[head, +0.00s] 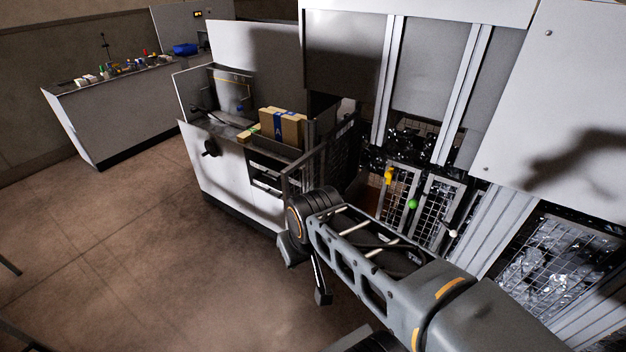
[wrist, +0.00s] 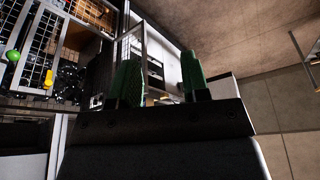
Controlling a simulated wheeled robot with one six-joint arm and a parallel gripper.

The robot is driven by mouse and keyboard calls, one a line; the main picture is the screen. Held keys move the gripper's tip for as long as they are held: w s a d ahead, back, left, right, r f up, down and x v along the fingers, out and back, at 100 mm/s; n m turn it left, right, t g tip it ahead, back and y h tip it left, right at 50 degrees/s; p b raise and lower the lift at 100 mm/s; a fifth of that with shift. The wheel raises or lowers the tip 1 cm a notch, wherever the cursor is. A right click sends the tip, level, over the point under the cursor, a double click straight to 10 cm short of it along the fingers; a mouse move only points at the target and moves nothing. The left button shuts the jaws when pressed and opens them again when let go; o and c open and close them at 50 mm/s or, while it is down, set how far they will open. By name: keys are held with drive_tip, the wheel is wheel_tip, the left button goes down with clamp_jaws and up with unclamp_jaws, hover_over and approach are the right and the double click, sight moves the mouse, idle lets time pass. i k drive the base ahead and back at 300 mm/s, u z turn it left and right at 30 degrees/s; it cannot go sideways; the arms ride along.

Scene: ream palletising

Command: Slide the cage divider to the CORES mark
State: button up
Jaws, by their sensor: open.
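A cage with wire mesh panels (head: 399,197) stands right of centre in the head view. A yellow knob (head: 389,177), a green knob (head: 413,204) and a white knob (head: 452,233) sit along its front. I cannot tell which panel is the divider, and no CORES mark is readable. The wrist view shows the green knob (wrist: 13,56) and yellow knob (wrist: 48,78) at its left edge. My gripper (wrist: 162,77) is open, its two green pads apart with nothing between them. It is clear of the knobs. In the head view my arm hides part of the cage's lower front.
A dark mesh gate (head: 335,158) stands left of the cage. Beyond it is a white station (head: 232,178) with brown boxes (head: 283,127). A grey counter (head: 103,125) with small items is at the far left. The brown floor (head: 150,240) at left is clear.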

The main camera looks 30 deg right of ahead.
sight(350, 194)
drive_tip(key=z, duration=0.25)
drive_tip(key=i, duration=1.3)
drive_tip(key=z, duration=0.3)
